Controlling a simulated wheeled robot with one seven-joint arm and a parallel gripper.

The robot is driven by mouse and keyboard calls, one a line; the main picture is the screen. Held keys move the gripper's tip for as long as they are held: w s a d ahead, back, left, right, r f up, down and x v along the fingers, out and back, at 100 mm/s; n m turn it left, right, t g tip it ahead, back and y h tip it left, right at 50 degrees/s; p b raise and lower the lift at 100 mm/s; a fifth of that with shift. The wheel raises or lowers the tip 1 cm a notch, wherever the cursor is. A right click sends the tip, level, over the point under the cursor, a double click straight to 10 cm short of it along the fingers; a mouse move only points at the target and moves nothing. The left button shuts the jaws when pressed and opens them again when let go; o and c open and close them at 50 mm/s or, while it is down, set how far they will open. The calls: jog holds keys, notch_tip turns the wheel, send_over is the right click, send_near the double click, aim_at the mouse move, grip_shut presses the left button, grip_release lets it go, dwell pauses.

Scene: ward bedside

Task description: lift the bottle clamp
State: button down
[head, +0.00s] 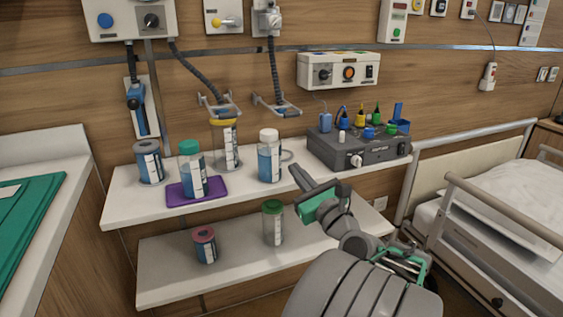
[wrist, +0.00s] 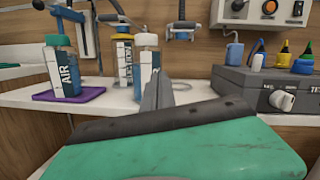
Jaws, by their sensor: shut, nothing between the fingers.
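Two bottle clamps with grey-blue bars hang on the wall above the shelf. The left clamp (head: 218,106) sits over a clear bottle with a yellow cap (head: 225,145); I cannot tell whether it grips the bottle. The right clamp (head: 277,107) has nothing in it. They also show in the wrist view, the left one (wrist: 112,18) at the top and the right one (wrist: 182,32) beside it. My gripper (head: 300,179) is shut and empty, in front of the upper shelf, lower than both clamps and apart from them. Its fingers show in the wrist view (wrist: 157,90).
A white-capped blue bottle (head: 269,160) stands right of the yellow-capped one. A green-capped bottle (head: 193,172) stands on a purple tray (head: 178,198). A grey suction unit (head: 345,150) is at the shelf's right. Bed rails (head: 480,190) stand at the right.

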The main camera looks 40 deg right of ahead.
jog(key=s+d+m+h, duration=0.1)
jog(key=m, duration=0.1)
jog(key=s+d+r+m+h, duration=0.1)
jog(key=s+d+m, duration=0.1)
jog(key=shift+d+t+h, duration=0.3)
jog(key=shift+t, duration=0.1)
jog(key=r+p+x, duration=0.2)
jog(key=p+x, duration=0.8)
jog(key=x, duration=0.3)
jog(key=shift+s+a+r, duration=0.25)
jog(key=shift+s+a, duration=0.05)
jog(key=shift+s, duration=0.1)
jog(key=shift+r+p, duration=0.1)
jog(key=shift+p, duration=0.4)
